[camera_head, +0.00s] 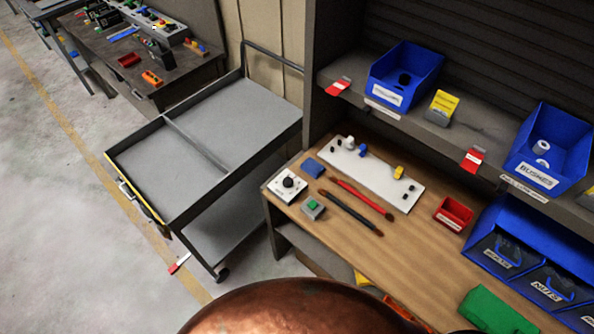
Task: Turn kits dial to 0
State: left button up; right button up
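A small white box with a black dial knob (288,182) sits at the left corner of the wooden bench (400,262). Its markings are too small to read, so the dial's setting and whether it is the kits dial cannot be told. Neither of my grippers shows in the head view. A rounded copper-coloured surface fills the bottom middle of the view and hides part of the bench front.
A grey box with a green button (313,208), a blue block (313,168), a red tool (362,199) and a dark tool (350,213) lie near the dial. A white panel (375,178) lies behind. A grey cart (228,122) stands left.

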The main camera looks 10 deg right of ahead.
aim_at(287, 182)
jog(key=z, duration=0.05)
jog(key=i, duration=0.1)
jog(key=z, duration=0.45)
jog(key=k, duration=0.8)
jog(key=u, duration=1.2)
